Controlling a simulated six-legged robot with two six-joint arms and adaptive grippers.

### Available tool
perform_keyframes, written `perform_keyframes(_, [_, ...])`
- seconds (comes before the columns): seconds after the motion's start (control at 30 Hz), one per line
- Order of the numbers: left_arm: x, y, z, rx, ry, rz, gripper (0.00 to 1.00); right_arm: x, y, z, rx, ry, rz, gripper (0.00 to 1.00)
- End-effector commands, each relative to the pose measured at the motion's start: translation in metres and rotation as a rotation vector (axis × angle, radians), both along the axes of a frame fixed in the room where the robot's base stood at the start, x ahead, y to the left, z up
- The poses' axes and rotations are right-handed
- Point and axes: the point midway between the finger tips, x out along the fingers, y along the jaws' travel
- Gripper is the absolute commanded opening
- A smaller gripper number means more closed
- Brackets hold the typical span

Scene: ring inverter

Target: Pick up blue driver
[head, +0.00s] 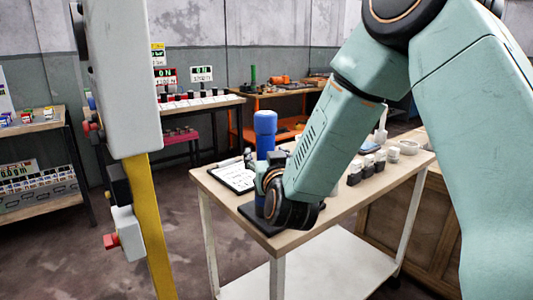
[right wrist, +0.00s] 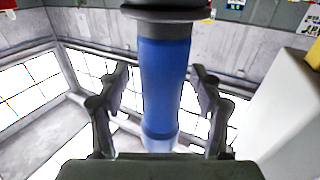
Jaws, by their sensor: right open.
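The blue driver (head: 265,124) stands upright on a small dark mat (head: 259,222) at the near left part of the work table (head: 330,217). Its blue body (right wrist: 165,85) fills the middle of the right wrist view, with a dark collar across the top of that view. My right gripper (head: 263,178) is low beside the driver, at its lower part. In the right wrist view the two fingers (right wrist: 161,78) are open, one on each side of the driver, with gaps between. My left gripper is not in view.
A clipboard (head: 234,177) lies left of the driver. Small black and white containers (head: 366,165) and a white bowl (head: 409,147) stand on the table's right side. A yellow post (head: 149,225) with a white box rises at the left foreground.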

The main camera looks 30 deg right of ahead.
Motion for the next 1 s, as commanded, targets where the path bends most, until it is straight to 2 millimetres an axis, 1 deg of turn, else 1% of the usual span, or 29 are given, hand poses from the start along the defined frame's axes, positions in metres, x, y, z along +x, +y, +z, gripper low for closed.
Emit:
perform_keyframes(0.13, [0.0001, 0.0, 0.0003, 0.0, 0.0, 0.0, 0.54, 0.0003, 0.0001, 0.0001, 0.0, 0.0, 0.001, 0.65])
perform_keyframes(0.9, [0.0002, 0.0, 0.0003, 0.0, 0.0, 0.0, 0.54, -0.0002, 0.0004, -0.0001, 0.0, 0.001, 0.001, 0.0])
perform_keyframes(1.0, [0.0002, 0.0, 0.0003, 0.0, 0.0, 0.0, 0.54, 0.0005, 0.0002, 0.0026, -0.003, -0.006, 0.0, 0.0])
